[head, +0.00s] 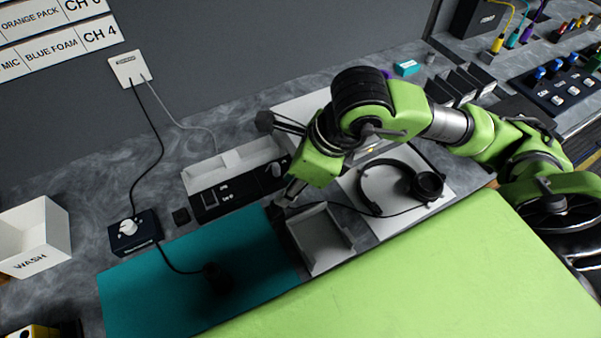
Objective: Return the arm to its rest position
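My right arm reaches in from the right over the counter. Part of the gripper is hidden behind the green wrist. My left gripper is not in view.
Below the arm are a headset (427,184) on a white board and a small grey tray (322,240). A cabled black object (216,278) lies on the mat. Button panels (560,90) are at right.

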